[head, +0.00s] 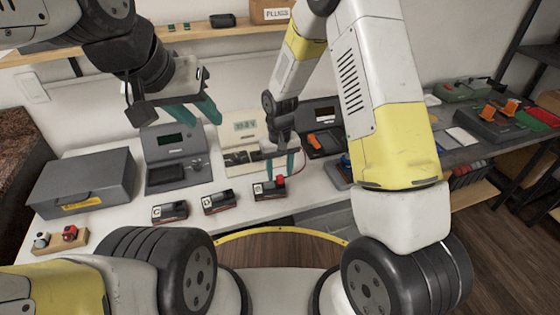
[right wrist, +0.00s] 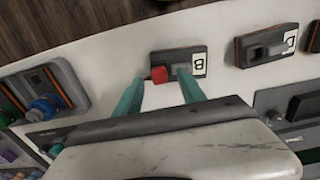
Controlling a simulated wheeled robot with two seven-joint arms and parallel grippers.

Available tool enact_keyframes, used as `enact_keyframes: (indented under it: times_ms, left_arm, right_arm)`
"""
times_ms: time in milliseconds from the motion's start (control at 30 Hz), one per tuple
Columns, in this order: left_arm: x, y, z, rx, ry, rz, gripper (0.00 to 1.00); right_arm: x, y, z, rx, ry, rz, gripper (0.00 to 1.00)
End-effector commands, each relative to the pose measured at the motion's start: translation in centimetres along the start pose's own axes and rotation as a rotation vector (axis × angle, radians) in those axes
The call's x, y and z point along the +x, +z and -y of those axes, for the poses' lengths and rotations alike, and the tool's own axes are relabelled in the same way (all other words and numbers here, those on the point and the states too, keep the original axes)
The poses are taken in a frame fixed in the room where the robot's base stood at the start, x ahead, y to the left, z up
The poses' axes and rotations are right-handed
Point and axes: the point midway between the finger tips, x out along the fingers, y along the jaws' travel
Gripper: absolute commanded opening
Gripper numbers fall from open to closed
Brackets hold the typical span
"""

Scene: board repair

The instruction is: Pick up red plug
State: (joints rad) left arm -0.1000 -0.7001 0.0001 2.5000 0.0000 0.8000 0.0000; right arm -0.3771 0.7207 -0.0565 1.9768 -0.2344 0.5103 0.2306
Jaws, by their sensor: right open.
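The red plug (head: 280,181) sits on a dark block labelled B (head: 265,191) on the white table. My right gripper (head: 283,163) points down just above the block. Its teal fingers (right wrist: 160,88) are open, with the plug between their lines, nearer the left finger in that view. I cannot tell whether a finger touches it. My left gripper (head: 195,112) is raised over the back left of the table, its teal fingers apart and empty.
Blocks labelled C (head: 169,212) and D (head: 218,202) stand left of block B. A small wooden holder (head: 62,240) with a red and a grey part is at the front left. A grey case (head: 85,182) and a meter (head: 176,160) stand behind. White table shows between them.

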Motion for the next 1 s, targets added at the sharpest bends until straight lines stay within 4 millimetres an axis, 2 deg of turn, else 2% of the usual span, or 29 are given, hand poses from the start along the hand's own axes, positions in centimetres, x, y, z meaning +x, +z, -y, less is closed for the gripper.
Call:
enact_keyframes:
  times_ms: [133,367,400,467,633,1000]
  left_arm:
    - [0.0,0.0,0.0,0.000,0.000,0.000,0.36]
    - [0.0,0.0,0.0,0.000,0.000,0.000,0.36]
    - [0.0,0.0,0.0,0.000,0.000,0.000,0.36]
    - [0.0,0.0,0.0,0.000,0.000,0.000,0.36]
    - [0.0,0.0,0.0,0.000,0.000,0.000,0.36]
    - [0.0,0.0,0.0,0.000,0.000,0.000,0.36]
  right_arm:
    - [1.6,0.1,-0.1,0.000,0.000,0.001,0.47]
    - [1.7,0.0,-0.1,0.000,0.000,-0.001,0.47]
    - [1.7,0.0,-0.1,0.000,0.000,-0.001,0.45]
    - [1.7,0.0,-0.1,0.000,0.000,-0.001,0.34]
    - [1.7,0.0,-0.1,0.000,0.000,-0.001,0.00]
    - [1.6,0.0,-0.1,0.000,0.000,-0.001,0.00]
